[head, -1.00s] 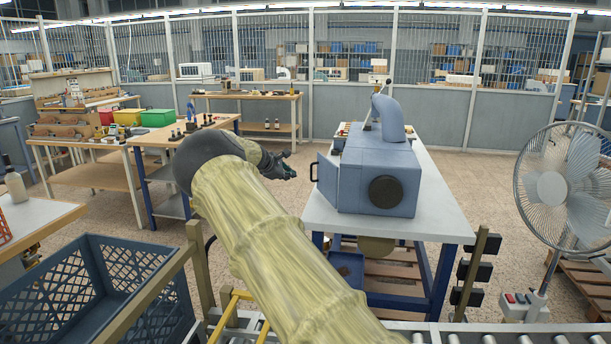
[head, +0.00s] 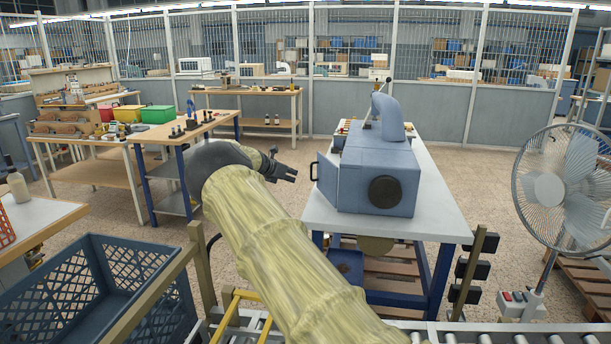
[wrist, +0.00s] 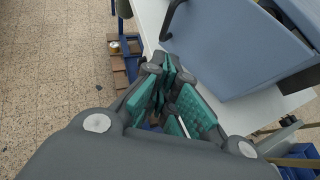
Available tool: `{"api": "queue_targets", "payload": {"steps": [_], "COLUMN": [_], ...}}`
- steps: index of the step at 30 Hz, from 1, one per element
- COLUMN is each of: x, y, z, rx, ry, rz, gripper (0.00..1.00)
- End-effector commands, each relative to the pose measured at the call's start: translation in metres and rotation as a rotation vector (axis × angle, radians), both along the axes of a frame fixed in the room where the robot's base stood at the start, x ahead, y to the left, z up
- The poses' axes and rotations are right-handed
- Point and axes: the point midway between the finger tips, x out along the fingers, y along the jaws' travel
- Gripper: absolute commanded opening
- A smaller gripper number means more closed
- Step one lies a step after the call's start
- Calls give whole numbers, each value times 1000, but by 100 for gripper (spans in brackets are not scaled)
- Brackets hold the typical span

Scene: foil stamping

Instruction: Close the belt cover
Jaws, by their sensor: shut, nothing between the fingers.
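The belt cover (head: 327,178) is a blue panel swung out from the left side of the blue machine (head: 367,172) on the white-topped table. A black handle (head: 313,171) stands on its outer left side. The cover stands open at an angle. In the wrist view, a large blue panel (wrist: 225,45) fills the upper right, with the black handle (wrist: 172,17) at the top. My gripper (head: 293,174) is to the left of the handle, apart from it. Its teal-padded fingers (wrist: 168,88) are shut and empty in the wrist view.
The machine's table (head: 440,215) has a blue frame. A large fan (head: 560,190) stands at the right. A blue crate (head: 95,285) sits at the lower left, and a roller conveyor (head: 500,335) runs along the bottom. Open floor lies behind my gripper.

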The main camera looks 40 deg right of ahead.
Motion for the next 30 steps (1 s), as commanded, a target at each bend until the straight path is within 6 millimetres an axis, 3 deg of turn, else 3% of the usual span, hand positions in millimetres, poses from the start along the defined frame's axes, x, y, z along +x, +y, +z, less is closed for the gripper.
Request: {"api": "queue_targets", "payload": {"steps": [12, 16, 30], "x": [10, 14, 20], "y": [-55, -70, -92], "z": [-31, -30, -32], "rx": [0, 1, 1], "ry": [0, -3, -3], "rz": [-2, -2, -2], "gripper": [0, 0, 0]}}
